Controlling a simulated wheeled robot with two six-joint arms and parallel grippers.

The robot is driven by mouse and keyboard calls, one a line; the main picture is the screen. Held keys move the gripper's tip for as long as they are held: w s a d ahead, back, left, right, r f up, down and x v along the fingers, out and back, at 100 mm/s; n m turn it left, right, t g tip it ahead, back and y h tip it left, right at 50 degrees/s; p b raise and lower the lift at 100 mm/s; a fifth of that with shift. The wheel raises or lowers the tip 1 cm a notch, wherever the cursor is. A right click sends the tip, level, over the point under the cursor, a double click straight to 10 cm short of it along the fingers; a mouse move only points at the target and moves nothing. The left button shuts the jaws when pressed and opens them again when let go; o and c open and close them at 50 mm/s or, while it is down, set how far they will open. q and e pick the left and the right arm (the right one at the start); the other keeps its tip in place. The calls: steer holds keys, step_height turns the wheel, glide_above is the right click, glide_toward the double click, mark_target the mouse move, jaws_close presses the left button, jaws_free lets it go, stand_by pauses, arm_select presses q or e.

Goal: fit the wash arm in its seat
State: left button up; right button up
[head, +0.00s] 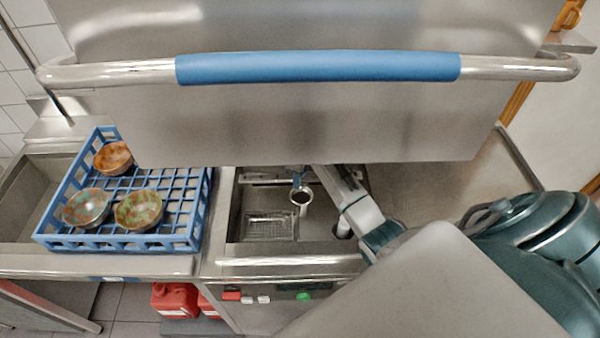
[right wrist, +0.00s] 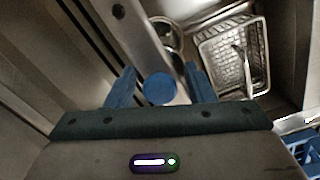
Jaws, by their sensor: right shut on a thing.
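The wash arm is a long steel bar with a round blue knob (right wrist: 158,88) in the right wrist view. My right gripper (right wrist: 160,86) is shut on this knob, with one blue finger on each side. In the head view the right gripper (head: 299,179) is low in the wash tank, partly hidden by the hood edge. The seat, a pale upright post with a dark round opening (head: 301,197), stands just below and in front of the gripper. It appears as a ring (right wrist: 165,35) beyond the bar in the wrist view. The wash arm looks apart from it. My left gripper is out of view.
The raised steel hood with its blue handle (head: 318,67) hangs over the tank. A mesh strainer tray (head: 269,227) lies in the tank left of the post. A blue rack (head: 180,243) with three bowls stands left of the tank.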

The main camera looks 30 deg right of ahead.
steer(key=shift+s+d+f, duration=0.15)
steer(key=shift+f, duration=2.7)
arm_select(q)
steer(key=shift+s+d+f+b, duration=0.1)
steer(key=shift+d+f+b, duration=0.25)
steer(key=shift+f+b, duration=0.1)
arm_select(e)
steer(key=shift+f, duration=0.95)
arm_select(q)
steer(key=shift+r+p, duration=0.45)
arm_select(e)
steer(key=shift+r, duration=0.1)
steer(key=o, duration=1.2)
